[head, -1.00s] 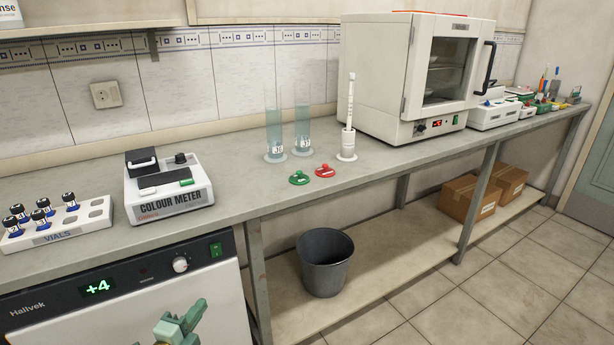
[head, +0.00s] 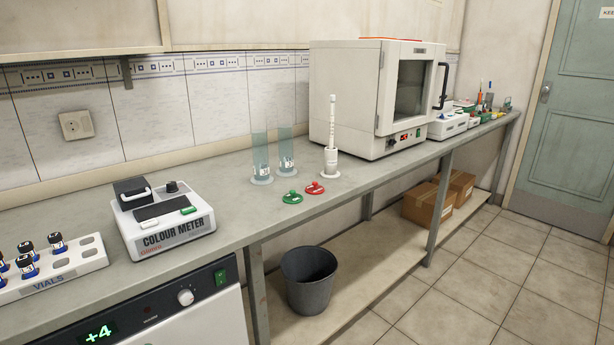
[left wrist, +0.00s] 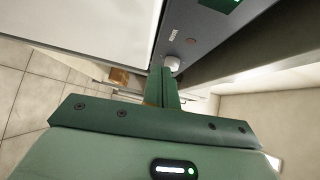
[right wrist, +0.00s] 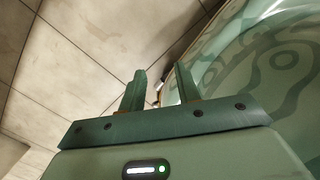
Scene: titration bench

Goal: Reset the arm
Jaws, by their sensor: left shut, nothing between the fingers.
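My left gripper (left wrist: 163,88) shows in the left wrist view with its fingers together and nothing between them. It is close to the front of the white fridge (left wrist: 85,25) with the grey control panel. My right gripper (right wrist: 161,85) shows in the right wrist view with its fingers apart and empty, beside a green patterned curved surface that is my own body, above the tiled floor. Neither gripper shows in the head view.
The bench (head: 235,210) carries a vial rack (head: 85,262), a colour meter (head: 165,222), two glass cylinders (head: 260,155), green (head: 292,197) and red (head: 315,188) pieces, a white holder (head: 331,155) and an oven (head: 350,95). A bin (head: 309,280) stands below. The floor at right is clear.

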